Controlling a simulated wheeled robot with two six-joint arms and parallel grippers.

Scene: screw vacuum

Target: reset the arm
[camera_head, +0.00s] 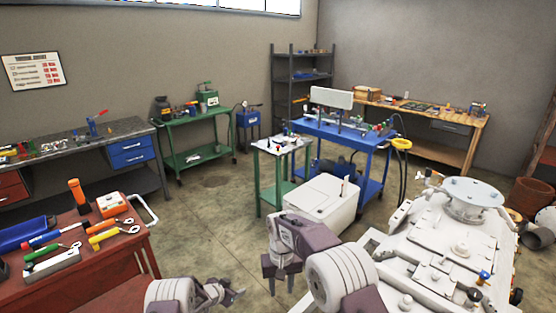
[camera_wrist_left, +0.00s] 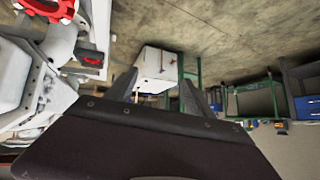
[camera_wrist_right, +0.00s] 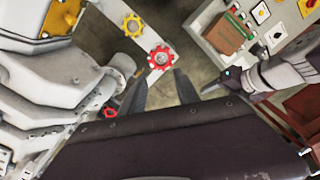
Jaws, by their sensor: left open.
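My left gripper (camera_head: 230,294) is at the lower middle of the head view, just right of the red workbench (camera_head: 122,268). It is open and empty; in the left wrist view its two fingers (camera_wrist_left: 160,92) stand apart. My right gripper (camera_head: 281,284) hangs pointing down over the floor, left of the large white machine (camera_head: 446,240). Its fingers (camera_wrist_right: 160,88) are apart with nothing between them. In the right wrist view my left gripper shows at the right, close by but apart.
A white box (camera_head: 322,203) stands on the floor beyond my right gripper, before a blue cart (camera_head: 350,133) and a small green table (camera_head: 282,144). The floor (camera_head: 205,240) between is clear.

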